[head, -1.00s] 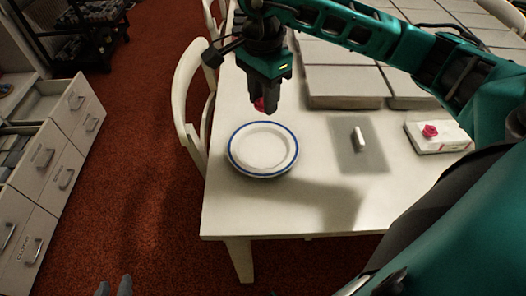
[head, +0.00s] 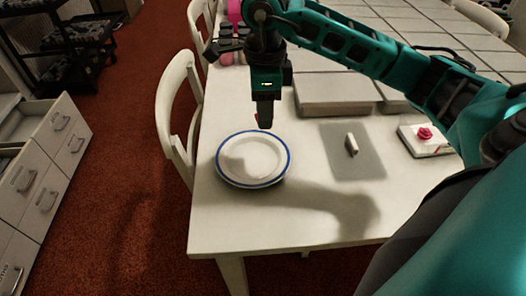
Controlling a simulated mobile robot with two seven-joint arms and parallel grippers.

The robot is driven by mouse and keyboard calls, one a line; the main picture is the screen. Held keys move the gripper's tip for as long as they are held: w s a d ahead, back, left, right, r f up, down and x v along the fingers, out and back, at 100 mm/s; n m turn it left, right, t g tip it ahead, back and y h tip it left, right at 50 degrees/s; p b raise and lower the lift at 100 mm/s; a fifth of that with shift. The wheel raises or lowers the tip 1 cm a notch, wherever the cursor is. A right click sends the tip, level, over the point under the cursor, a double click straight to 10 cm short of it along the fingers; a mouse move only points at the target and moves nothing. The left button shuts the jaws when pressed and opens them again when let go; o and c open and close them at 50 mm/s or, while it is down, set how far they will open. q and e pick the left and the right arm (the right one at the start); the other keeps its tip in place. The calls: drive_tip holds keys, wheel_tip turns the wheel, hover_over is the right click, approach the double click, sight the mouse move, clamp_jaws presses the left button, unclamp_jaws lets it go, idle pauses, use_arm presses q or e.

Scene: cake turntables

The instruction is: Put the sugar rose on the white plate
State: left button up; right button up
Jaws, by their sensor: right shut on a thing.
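The white plate (head: 253,178) with a blue rim lies on the table near its left edge. My right gripper (head: 264,124) points down above the plate's far rim and is shut on the sugar rose. The rose is almost wholly hidden by the fingers in this view; I cannot tell its exact pose. The gap between the fingertips and the plate is hard to judge. The plate looks empty, with a shadow on it. My left gripper is not in view.
Another red rose (head: 425,133) sits on a white block (head: 424,150) at the right. A small white upright piece (head: 351,145) stands on a grey mat (head: 345,170). Flat grey boxes (head: 335,95) lie behind. A white chair (head: 180,110) stands at the left. The table front is clear.

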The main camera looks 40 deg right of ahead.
hover_over(264, 159)
wheel_tip(264, 159, down, 6)
drive_tip(key=shift+b, duration=0.3)
drive_tip(key=shift+f, duration=0.5)
wheel_tip(264, 159, down, 4)
drive_tip(key=shift+f+b, duration=0.1)
drive_tip(key=shift+b, duration=0.3)
drive_tip(key=shift+f, duration=0.1)
drive_tip(key=o, duration=1)
